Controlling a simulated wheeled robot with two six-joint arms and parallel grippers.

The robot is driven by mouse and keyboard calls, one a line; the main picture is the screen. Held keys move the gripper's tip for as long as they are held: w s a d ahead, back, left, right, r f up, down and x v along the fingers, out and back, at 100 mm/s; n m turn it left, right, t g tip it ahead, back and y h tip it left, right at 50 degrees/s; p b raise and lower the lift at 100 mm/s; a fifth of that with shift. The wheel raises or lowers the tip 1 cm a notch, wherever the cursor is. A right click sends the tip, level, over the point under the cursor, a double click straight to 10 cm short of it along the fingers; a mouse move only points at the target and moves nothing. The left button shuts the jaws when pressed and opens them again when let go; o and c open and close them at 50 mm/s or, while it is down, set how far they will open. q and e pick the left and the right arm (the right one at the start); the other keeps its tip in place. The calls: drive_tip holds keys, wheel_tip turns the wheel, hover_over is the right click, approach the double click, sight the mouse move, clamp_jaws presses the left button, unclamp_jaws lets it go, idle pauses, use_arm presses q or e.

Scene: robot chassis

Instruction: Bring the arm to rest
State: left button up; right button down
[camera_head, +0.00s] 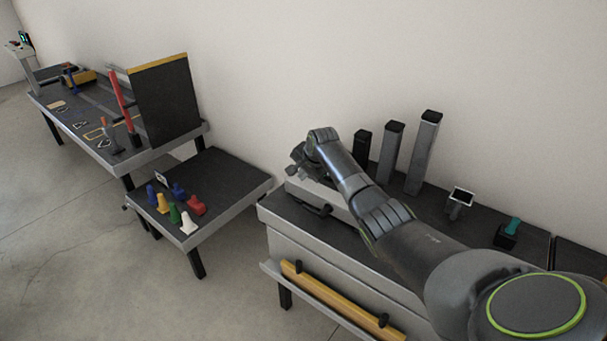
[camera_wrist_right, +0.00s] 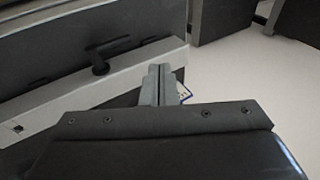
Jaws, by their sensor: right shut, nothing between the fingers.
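My right arm (camera_head: 400,225) reaches in from the lower right of the head view, bent at the elbow. Its gripper (camera_head: 297,162) is small and partly hidden behind the wrist, above the near end of the right-hand workbench. In the right wrist view the two fingers (camera_wrist_right: 158,84) are together with nothing between them. My left gripper is in neither view.
The workbench (camera_head: 290,215) carries a light case with a dark handle (camera_head: 312,208), several upright grey posts (camera_head: 423,152) and a small screen stand (camera_head: 460,198). A low table (camera_head: 235,178) holds several coloured pieces. Open floor (camera_head: 70,250) lies at left.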

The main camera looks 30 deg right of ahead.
drive_tip(key=s+a+f+n+g, duration=0.1)
drive_tip(key=s+a+f+n, duration=0.15)
drive_tip(key=s+f, duration=0.4)
drive_tip(key=s+a+f+n, duration=0.2)
drive_tip(key=s+f+n, duration=0.1)
drive_tip(key=s, duration=0.7)
drive_tip(key=s+a+f+n+g, duration=0.1)
drive_tip(key=s+a+f+n, duration=0.2)
drive_tip(key=s+f, duration=0.35)
drive_tip(key=s+a+r+n+h, duration=0.15)
drive_tip(key=s+r, duration=0.25)
drive_tip(key=s, duration=1)
drive_tip(key=s+a+r+n, duration=0.1)
drive_tip(key=s+r+n, duration=0.25)
drive_tip(key=s, duration=0.95)
wheel_tip(320, 180, down, 26)
drive_tip(key=s+d+f+g+b, duration=0.1)
drive_tip(key=d+g+b, duration=0.1)
drive_tip(key=s+a+f, duration=0.1)
drive_tip(key=s+f, duration=1.3)
drive_tip(key=f, duration=0.1)
drive_tip(key=shift+s+a+g+b, duration=0.2)
drive_tip(key=shift+s+g+b, duration=0.1)
drive_tip(key=shift+s+g, duration=0.1)
